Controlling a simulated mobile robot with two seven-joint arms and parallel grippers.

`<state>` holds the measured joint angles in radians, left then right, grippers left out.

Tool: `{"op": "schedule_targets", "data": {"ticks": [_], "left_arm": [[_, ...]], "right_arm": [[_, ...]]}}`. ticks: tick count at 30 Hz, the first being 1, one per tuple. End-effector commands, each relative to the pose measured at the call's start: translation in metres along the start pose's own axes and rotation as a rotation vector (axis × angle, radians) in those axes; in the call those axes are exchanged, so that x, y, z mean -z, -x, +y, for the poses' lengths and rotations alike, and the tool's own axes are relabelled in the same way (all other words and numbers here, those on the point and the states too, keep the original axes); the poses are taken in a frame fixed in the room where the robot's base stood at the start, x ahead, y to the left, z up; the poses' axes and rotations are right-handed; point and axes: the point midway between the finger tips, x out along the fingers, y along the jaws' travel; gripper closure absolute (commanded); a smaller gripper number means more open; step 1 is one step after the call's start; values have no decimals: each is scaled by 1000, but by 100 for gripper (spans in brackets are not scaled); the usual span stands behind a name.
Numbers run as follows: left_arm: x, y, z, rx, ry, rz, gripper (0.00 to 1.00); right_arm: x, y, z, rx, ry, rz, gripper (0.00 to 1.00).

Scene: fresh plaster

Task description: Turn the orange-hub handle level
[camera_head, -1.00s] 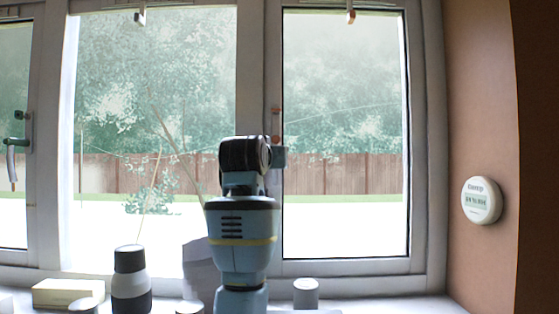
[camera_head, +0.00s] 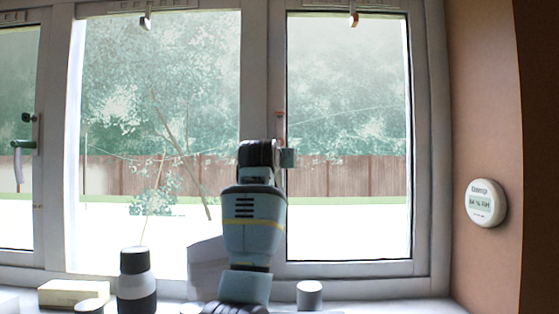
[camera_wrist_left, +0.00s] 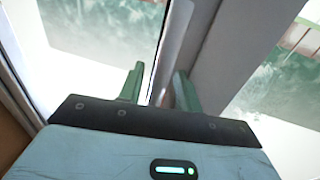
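The orange hub (camera_head: 280,115) shows on the upright between the middle and right window panes. Its lever cannot be made out behind my arm. My left gripper (camera_head: 288,157) is at this upright, just below the hub; its fingertips are mostly hidden by the wrist in the head view. In the left wrist view its two green fingers (camera_wrist_left: 160,88) stand apart, pointing at the pale window frame (camera_wrist_left: 188,35). I see nothing clearly clamped between them. Another handle (camera_head: 22,145), with a dark green hub, hangs down at the far left. My right gripper is out of view.
On the sill stand a black-and-white bottle (camera_head: 136,283), a pale box (camera_head: 73,293) and a small grey cylinder (camera_head: 309,295). A round white timer (camera_head: 486,203) is on the brown wall at right. Small catches sit at the top of the frame.

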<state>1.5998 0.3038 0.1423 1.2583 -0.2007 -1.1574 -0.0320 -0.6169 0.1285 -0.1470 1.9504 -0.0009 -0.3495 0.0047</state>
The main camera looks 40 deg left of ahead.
Motion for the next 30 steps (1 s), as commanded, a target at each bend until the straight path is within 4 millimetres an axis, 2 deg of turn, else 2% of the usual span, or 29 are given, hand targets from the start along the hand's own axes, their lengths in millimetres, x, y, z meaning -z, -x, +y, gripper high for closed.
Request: {"op": "schedule_targets", "data": {"ticks": [12,13,21,30], "left_arm": [[0,-6,0,0,0,1,66],[0,-6,0,0,0,1,67],[0,-5,0,0,0,1,100],[0,-6,0,0,2,0,100]], "right_arm": [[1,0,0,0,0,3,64],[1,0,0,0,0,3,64],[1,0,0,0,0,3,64],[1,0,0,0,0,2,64]]}}
